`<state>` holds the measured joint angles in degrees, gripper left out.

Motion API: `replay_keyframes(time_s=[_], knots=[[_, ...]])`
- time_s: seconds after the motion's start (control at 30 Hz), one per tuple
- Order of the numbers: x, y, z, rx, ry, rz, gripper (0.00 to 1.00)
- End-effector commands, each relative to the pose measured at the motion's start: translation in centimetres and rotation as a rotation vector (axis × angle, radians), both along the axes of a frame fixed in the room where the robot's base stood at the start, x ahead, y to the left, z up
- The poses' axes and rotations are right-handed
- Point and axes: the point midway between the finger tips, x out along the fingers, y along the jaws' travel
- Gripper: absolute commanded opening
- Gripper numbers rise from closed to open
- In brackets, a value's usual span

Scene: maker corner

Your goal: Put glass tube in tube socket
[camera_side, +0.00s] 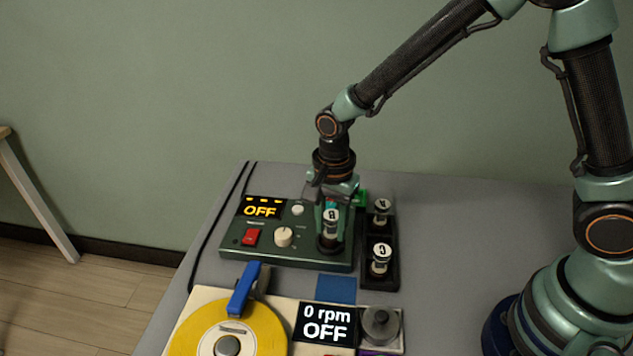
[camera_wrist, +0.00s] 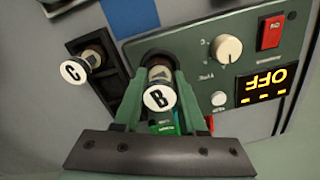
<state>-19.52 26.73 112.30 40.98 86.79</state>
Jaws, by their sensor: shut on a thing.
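Glass tube B (camera_side: 331,214) has a white cap lettered B and stands about upright over the right part of the green control box (camera_side: 290,258). My gripper (camera_side: 330,208) points down and is shut on tube B near its cap. In the wrist view the two green fingers of my gripper (camera_wrist: 159,84) flank the tube B cap (camera_wrist: 159,97). The round black tube socket (camera_side: 329,247) is at the tube's lower end, and it also shows behind the tube in the wrist view (camera_wrist: 157,57). The tube's bottom is hidden, so I cannot tell whether it is seated.
A black rack (camera_side: 383,284) right of the box holds tubes A (camera_side: 381,210) and C (camera_side: 380,257), close to my gripper. The box display (camera_side: 262,211) reads OFF. A blue pad (camera_side: 335,289) and a turntable device (camera_side: 230,330) reading 0 rpm OFF lie in front.

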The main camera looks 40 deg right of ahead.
Motion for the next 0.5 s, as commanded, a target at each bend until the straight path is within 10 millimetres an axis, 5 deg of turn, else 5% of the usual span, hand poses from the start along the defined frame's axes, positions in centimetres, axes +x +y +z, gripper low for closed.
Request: replay_keyframes(time_s=[0.5], knots=[[-0.01, 0.00, -0.36, 0.000, 0.001, 0.000, 0.00]])
